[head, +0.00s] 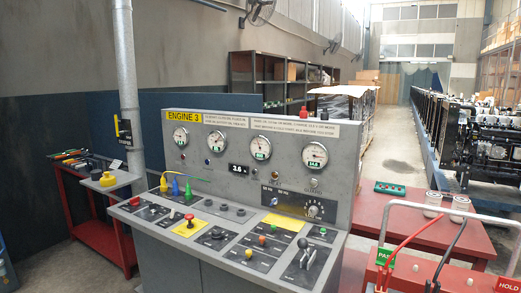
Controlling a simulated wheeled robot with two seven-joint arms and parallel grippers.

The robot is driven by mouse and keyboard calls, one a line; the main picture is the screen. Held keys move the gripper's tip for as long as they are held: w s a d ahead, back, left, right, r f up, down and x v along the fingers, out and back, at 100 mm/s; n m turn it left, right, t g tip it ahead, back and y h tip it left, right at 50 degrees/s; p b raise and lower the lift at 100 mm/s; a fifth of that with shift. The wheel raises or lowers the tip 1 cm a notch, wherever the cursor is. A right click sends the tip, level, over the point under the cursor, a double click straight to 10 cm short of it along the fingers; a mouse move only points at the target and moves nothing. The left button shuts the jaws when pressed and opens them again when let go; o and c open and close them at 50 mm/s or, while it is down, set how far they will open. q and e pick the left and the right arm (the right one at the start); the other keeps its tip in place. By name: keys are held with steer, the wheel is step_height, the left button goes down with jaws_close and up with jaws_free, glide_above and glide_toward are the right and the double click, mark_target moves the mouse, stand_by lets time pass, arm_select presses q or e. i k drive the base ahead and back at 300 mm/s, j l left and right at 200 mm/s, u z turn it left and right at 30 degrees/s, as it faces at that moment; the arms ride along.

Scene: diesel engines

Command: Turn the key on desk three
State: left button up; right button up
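The grey control desk (230,132) labelled ENGINE 3 stands in the middle of the head view. Its upright panel carries a yellow ENGINE 3 label (183,117) and several round gauges. Its sloping top holds a red mushroom button (189,219) on a yellow plate, coloured buttons, dark knobs and a black lever (302,246). A small dark control (215,235) sits on a black plate near the front edge. I cannot tell at this size which control is the key or how it is turned. Neither of my grippers is in view.
A red bench (100,225) with tools stands left, beside a grey pipe (127,80). A red table (430,230) and a red cart with a grey handle (450,208) and PASS and HOLD signs stand right. Engines (470,145) line the far right. The aisle (395,150) behind is open.

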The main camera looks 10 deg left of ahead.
mark_target(153, 206)
steer(key=i+j+u, duration=0.15)
steer(key=i+j, duration=0.7)
steer(key=j, duration=0.15)
